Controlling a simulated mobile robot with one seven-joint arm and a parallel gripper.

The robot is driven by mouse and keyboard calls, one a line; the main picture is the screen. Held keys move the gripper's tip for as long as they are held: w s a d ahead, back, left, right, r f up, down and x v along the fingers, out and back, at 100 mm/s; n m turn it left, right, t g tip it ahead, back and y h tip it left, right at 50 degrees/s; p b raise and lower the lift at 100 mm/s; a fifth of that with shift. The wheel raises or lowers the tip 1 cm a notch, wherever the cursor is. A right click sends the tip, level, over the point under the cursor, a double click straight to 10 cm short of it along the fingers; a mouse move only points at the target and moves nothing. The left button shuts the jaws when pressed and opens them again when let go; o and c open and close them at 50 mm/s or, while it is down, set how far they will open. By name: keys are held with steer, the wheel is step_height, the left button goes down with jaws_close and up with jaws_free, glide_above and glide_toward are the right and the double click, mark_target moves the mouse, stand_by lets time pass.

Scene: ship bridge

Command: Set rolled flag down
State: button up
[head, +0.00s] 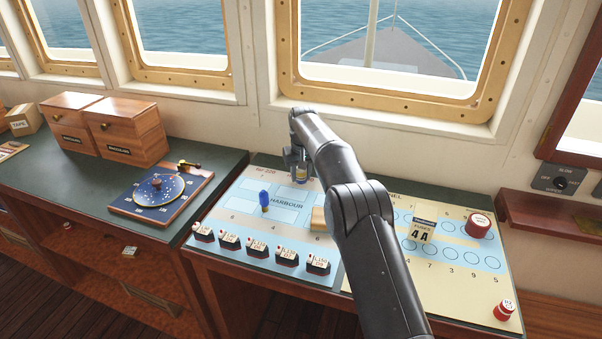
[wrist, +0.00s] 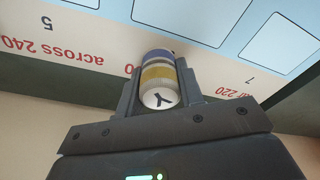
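The rolled flag is a small cylinder with blue, white and yellow bands and a white end marked "Y". In the wrist view the rolled flag (wrist: 158,78) sits between the two fingers, which close on its sides. In the head view the rolled flag (head: 302,173) shows just below my gripper (head: 299,165), over the back edge of the light blue chart panel (head: 240,222) labelled "HARBOUR". My gripper also shows in the wrist view (wrist: 160,85). I cannot tell whether the flag touches the panel.
A blue upright piece (head: 264,199) stands on the chart panel. A wooden block (head: 318,219) is partly behind my arm. Several black-and-white blocks (head: 258,247) line the front edge. A cream panel with a red round tin (head: 478,225) lies at right. Outlined rectangles on the chart are bare.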

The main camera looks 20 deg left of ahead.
steer(key=o, duration=0.4)
steer(key=shift+r, duration=0.1)
step_height(320, 180, up, 12)
steer(key=s, duration=0.1)
steer(key=shift+d, duration=0.4)
steer(key=shift+s, duration=0.1)
